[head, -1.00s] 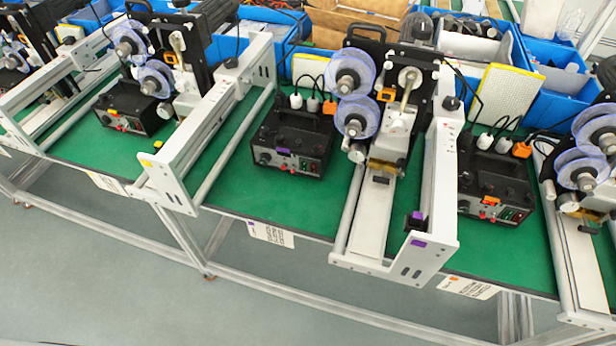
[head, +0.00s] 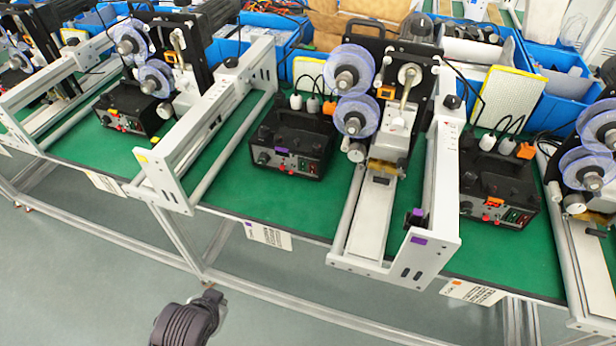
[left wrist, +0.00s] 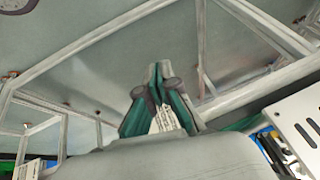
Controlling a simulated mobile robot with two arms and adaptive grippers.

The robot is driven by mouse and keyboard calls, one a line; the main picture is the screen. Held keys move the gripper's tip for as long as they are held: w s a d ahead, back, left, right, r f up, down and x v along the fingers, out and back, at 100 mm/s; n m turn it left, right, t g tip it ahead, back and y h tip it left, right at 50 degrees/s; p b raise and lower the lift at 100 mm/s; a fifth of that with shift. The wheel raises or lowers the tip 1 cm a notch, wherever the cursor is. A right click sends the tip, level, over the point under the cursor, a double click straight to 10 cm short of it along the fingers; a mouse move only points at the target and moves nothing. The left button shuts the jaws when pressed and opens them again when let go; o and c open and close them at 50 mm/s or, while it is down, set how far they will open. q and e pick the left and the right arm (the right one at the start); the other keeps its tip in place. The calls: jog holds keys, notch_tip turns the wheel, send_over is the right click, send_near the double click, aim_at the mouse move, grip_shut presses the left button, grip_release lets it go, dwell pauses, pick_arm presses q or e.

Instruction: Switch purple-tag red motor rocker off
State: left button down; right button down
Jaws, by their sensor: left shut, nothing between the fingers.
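The purple-tag control box (head: 291,140) is black and stands on the green bench in the middle of the head view. Its purple tag (head: 282,151) is on the front panel, beside small red switches and knobs too small to read. The rocker's position cannot be told. Part of my left arm (head: 190,318) shows dark at the bottom of the head view, in front of the bench and well short of the box. In the left wrist view my left gripper (left wrist: 154,82) is shut and empty. My right gripper is not in view.
An orange-tag box (head: 497,188) stands to the right and a yellow-tag box (head: 128,112) to the left. A white machine frame with a purple-marked end (head: 418,240) juts forward right of the purple-tag box. Open floor (head: 100,270) lies before the bench.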

aim_at(312, 169)
pick_arm(q)
jog(key=w+d+r+m+t+h, duration=0.5)
jog(key=w+d+r+m+t, duration=0.4)
jog(key=w+d+m, duration=0.6)
notch_tip(312, 169, up, 2)
jog(key=shift+w+r+m+t, duration=0.15)
jog(key=shift+m+t, duration=0.25)
jog(key=shift+m, duration=0.7)
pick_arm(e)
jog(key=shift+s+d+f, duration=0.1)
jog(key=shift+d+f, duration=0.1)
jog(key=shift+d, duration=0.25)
pick_arm(q)
jog(key=shift+w+d, duration=0.1)
jog(key=shift+w, duration=0.05)
